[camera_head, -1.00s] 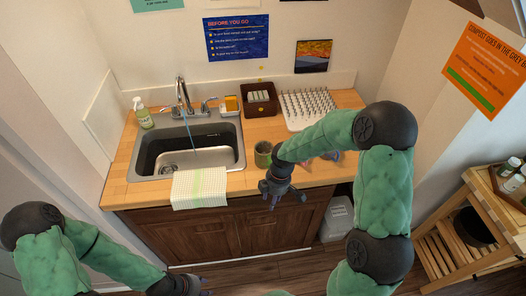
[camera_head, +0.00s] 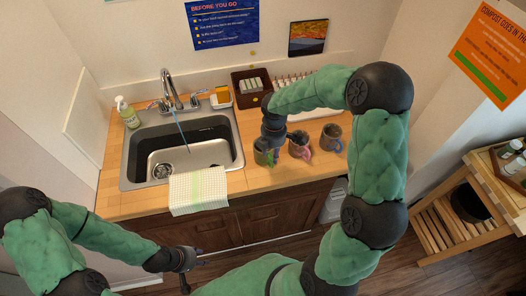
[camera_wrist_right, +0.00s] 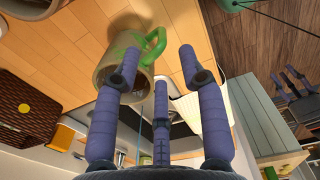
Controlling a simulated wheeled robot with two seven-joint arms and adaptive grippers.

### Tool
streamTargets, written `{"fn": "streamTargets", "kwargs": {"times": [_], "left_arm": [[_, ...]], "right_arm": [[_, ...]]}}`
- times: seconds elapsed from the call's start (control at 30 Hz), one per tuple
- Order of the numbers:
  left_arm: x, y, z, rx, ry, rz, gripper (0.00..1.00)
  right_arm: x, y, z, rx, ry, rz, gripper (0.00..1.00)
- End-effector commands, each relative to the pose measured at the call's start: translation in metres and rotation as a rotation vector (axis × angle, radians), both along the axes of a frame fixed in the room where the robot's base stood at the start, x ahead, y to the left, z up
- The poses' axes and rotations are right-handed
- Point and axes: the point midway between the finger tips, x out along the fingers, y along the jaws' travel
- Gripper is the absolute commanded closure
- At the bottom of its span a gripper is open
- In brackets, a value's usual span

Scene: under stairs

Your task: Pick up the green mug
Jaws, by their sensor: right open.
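The green mug (camera_head: 262,156) stands upright on the wooden counter, right of the sink, at the left end of a row of mugs. In the right wrist view its pale body (camera_wrist_right: 112,68) is by the left finger, and its green handle (camera_wrist_right: 156,45) shows between the fingertips. My right gripper (camera_head: 273,144) is open and low over the mug, partly hiding it. Its spread fingers (camera_wrist_right: 160,64) show in the right wrist view; I cannot tell whether they touch the mug. My left gripper (camera_head: 192,262) hangs in front of the cabinet, away from the mug; its fingers are too small to judge.
A pink mug (camera_head: 299,147) and a blue-handled mug (camera_head: 332,139) stand close on the right. The sink (camera_head: 187,150), with a towel (camera_head: 198,192) over its front edge, lies left. A brown box (camera_head: 251,88) and a drying rack (camera_head: 297,80) are behind.

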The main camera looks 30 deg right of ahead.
Motion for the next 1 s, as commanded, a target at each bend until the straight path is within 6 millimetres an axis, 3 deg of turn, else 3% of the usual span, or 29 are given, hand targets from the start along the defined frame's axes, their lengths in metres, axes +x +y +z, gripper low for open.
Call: {"fn": "streamTargets", "kwargs": {"times": [0.1,0.37,0.7,0.97,1.0], "left_arm": [[0.0,0.0,-0.002,0.0,0.0,0.0,0.6],[0.001,0.0,-0.003,0.0,-0.001,0.0,0.6],[0.001,0.0,-0.009,0.0,-0.001,0.0,0.6],[0.001,0.0,-0.009,0.0,-0.001,0.0,0.6],[0.001,0.0,-0.009,0.0,-0.001,0.0,0.6]], "right_arm": [[0.0,0.0,-0.016,0.0,0.002,-0.001,0.58],[-0.001,0.0,-0.029,0.001,0.001,-0.001,0.58],[-0.005,0.001,-0.072,0.002,0.001,-0.001,0.58],[-0.004,0.001,-0.074,0.002,-0.001,-0.001,0.58],[-0.004,0.001,-0.074,0.002,-0.001,-0.001,0.7]]}}
